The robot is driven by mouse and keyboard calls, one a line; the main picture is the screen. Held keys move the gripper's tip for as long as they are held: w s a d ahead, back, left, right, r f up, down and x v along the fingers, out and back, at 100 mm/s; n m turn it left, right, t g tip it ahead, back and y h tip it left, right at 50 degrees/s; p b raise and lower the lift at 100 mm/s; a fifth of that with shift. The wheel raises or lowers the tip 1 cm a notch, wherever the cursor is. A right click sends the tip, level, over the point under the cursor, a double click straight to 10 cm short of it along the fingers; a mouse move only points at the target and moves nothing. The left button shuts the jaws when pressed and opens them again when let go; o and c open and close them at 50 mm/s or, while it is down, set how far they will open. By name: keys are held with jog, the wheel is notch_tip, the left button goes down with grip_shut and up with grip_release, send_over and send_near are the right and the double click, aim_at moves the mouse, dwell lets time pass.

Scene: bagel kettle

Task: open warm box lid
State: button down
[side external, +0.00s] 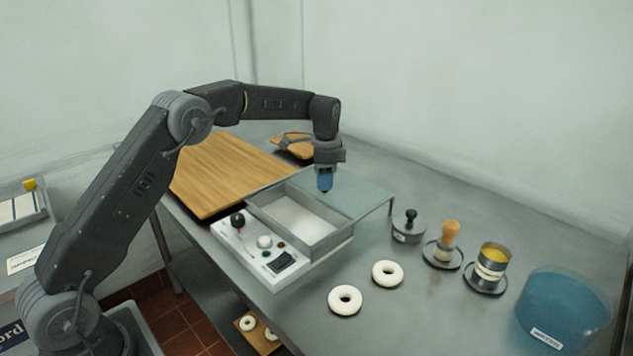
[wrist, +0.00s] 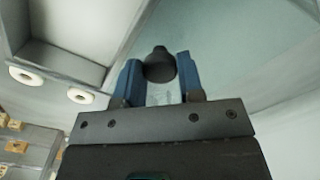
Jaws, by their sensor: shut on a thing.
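The warm box (side external: 335,243) is a grey rectangular bin with a pale interior and a white control panel at its front left. Its translucent greenish lid (side external: 358,197) lies flat toward the back right, extending past the box, and leaves much of the box's front uncovered. My gripper (side external: 325,187) is over the lid with its blue fingers pointing down. In the wrist view, my gripper (wrist: 157,72) is shut on the dark round lid knob (wrist: 160,64). The lid (wrist: 215,50) also shows there beneath the fingers. The fingers hide the knob in the side view.
A wooden board (side external: 225,172) lies left of the box. Two bagels (side external: 345,299) lie in front of it. A small lidded pot (side external: 408,228), a wooden-handled tool (side external: 450,236), a yellow-filled cup (side external: 493,260) and a blue tub (side external: 562,310) stand to the right.

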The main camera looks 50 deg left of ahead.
jog(key=shift+w, duration=0.15)
jog(key=c, duration=0.7)
grip_release()
jog(key=shift+c, duration=0.2)
notch_tip(320, 180, up, 14)
